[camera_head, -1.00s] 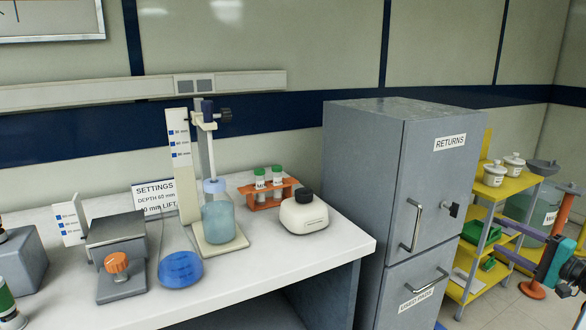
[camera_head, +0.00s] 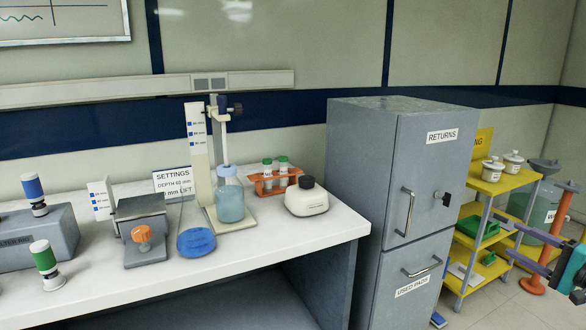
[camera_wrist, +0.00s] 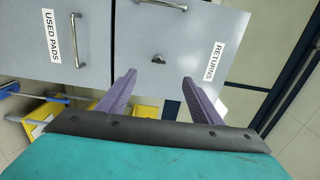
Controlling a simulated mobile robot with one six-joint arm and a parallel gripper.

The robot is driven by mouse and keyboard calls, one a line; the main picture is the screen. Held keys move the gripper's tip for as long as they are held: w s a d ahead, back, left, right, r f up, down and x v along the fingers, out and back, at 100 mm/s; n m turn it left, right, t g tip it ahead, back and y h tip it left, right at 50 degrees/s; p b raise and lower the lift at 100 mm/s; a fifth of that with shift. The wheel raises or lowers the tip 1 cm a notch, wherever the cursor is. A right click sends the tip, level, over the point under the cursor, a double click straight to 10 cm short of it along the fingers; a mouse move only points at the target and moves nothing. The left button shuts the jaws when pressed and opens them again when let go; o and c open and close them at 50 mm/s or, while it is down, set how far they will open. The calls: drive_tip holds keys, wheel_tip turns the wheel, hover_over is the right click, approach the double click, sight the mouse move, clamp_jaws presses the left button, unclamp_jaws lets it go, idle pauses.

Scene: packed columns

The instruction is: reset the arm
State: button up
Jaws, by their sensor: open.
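My gripper (camera_head: 497,234) is at the right edge of the head view, in front of the yellow shelf cart. Its two purple fingers are apart with nothing between them. The wrist view also shows my gripper (camera_wrist: 160,82), with the fingers spread and empty over its teal body. Beyond the fingertips is the grey cabinet (camera_wrist: 190,60), which appears turned sideways there. A gap shows between the fingers and the cabinet. The rest of my arm is mostly outside the head view.
The grey cabinet (camera_head: 365,150) labelled RETURNS and USED PADS has its doors shut. A yellow cart (camera_head: 490,188) stands right.

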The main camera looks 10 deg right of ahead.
drive_tip(key=w+a+f+g+y, duration=0.1)
drive_tip(key=w+a+f+g, duration=0.15)
drive_tip(key=a+f, duration=0.35)
drive_tip(key=w+a+f+n+g, duration=0.1)
drive_tip(key=w+a+f, duration=0.3)
drive_tip(key=f, duration=0.3)
drive_tip(key=w+a+f+g+y, duration=0.1)
drive_tip(key=w+a+f+g, duration=0.15)
drive_tip(key=a+f, duration=0.4)
drive_tip(key=s+a+f+n+g, duration=0.2)
drive_tip(key=a+f+g, duration=0.2)
drive_tip(key=a+f, duration=1)
drive_tip(key=s+a+f+n+g, duration=0.2)
drive_tip(key=a+f+n+g, duration=0.15)
drive_tip(key=a+f, duration=1)
drive_tip(key=s+a+f+n+g+h, duration=0.25)
drive_tip(key=s+a+f, duration=0.3)
drive_tip(key=s, duration=0.35)
drive_tip(key=s+a+f+n+g+h, duration=0.2)
drive_tip(key=s+a+f+n+g, duration=0.15)
drive_tip(key=s+f, duration=0.35)
drive_tip(key=s+a+f+n+g+h, duration=0.3)
drive_tip(key=s+a+f, duration=0.2)
drive_tip(key=s, duration=0.5)
wheel_tip(320, 180, up, 13)
drive_tip(key=s+p, duration=0.1)
drive_tip(key=p, duration=1.1)
drive_tip(key=shift+s+y, duration=0.35)
drive_tip(key=shift+y, duration=0.1)
